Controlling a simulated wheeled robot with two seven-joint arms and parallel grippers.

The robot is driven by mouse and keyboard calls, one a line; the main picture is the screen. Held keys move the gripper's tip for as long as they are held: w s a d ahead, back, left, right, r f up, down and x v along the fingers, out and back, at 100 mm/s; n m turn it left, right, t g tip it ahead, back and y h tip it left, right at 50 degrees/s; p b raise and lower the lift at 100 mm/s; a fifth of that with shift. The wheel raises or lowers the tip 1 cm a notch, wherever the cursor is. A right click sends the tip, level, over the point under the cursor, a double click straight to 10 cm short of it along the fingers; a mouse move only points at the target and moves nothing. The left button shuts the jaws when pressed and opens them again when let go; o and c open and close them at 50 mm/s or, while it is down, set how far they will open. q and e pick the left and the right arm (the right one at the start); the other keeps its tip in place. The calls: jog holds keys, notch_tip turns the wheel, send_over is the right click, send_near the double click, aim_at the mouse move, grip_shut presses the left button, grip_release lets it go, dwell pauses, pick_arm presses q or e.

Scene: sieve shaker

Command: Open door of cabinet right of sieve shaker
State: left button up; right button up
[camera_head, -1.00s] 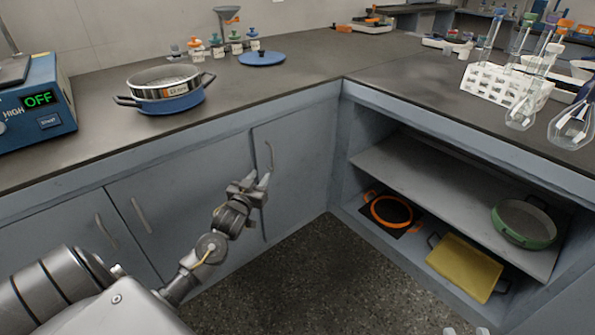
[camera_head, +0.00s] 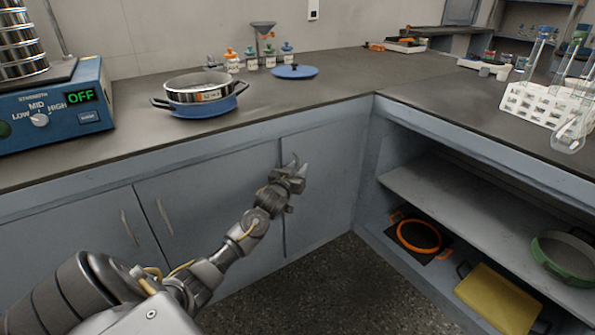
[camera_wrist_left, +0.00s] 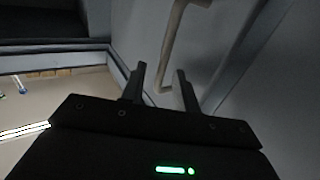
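The sieve shaker (camera_head: 54,105) stands on the counter at the far left, its display showing OFF. Below the counter to its right are closed grey cabinet doors. The rightmost door (camera_head: 325,195) has a vertical handle, mostly hidden behind my left gripper (camera_head: 297,174) in the head view. In the left wrist view the pale bar handle (camera_wrist_left: 173,40) runs down from the top, and its lower end shows between the fingers of my left gripper (camera_wrist_left: 160,70). These fingers are apart; I cannot tell whether they touch the handle. My right gripper is out of view.
Two more door handles (camera_head: 130,228) (camera_head: 165,217) are further left. A blue pan (camera_head: 200,106) and a blue lid (camera_head: 294,72) lie on the counter. The floor (camera_head: 330,285) ahead is clear.

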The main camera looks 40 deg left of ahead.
pick_arm(q)
jog(key=shift+w+a, duration=0.1)
jog(key=shift+w, duration=0.1)
grip_shut()
dwell(0.3)
